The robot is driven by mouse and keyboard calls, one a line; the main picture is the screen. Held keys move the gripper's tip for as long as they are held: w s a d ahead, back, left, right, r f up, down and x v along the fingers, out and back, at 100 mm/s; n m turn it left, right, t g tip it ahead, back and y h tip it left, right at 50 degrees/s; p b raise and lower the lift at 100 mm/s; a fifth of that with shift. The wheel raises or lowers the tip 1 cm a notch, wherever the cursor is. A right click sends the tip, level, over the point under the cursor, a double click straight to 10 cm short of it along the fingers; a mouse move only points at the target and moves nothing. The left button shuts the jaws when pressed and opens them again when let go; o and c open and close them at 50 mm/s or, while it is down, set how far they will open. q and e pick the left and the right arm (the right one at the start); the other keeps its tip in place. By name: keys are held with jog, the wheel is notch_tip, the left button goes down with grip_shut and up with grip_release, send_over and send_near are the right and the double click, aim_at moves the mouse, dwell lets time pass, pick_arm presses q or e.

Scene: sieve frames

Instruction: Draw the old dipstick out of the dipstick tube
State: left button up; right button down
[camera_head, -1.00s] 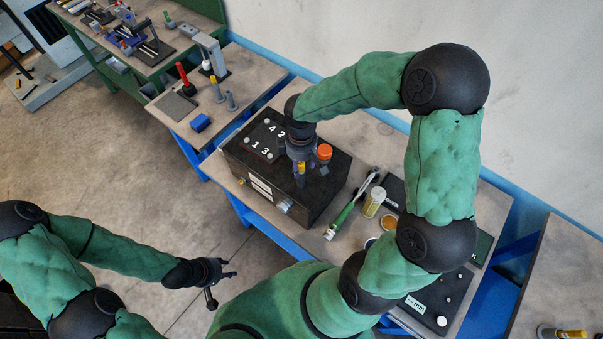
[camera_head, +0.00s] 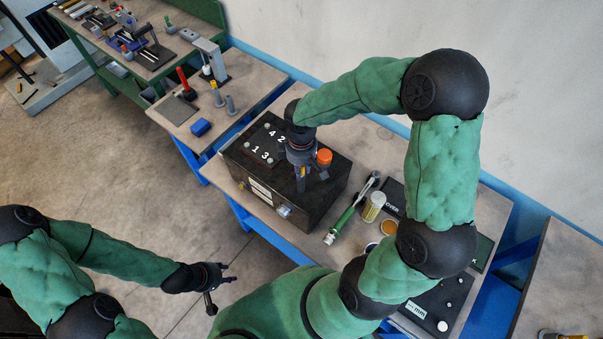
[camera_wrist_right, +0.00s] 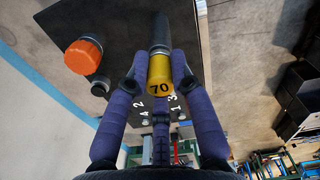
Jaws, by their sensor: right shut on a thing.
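My right gripper (camera_wrist_right: 158,92) is shut on this yellow grip, with a finger on each side. The dark dipstick tube (camera_wrist_right: 160,33) lies in line just beyond the grip; I cannot tell whether the dipstick has lifted in it. My left gripper (camera_head: 231,274) is open and empty, over the floor.
An orange cap (camera_head: 324,157) stands on the box close beside my right gripper. A green-handled tool (camera_head: 343,220), a clear jar (camera_head: 373,207) and small dishes lie right of the box. A side table (camera_head: 181,128) holds several upright items. Bare floor lies left of the box.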

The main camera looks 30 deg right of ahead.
jog(key=shift+r+p, duration=1.55)
jog(key=shift+r, duration=0.65)
jog(key=shift+r+p, duration=1.45)
jog(key=shift+r, duration=0.55)
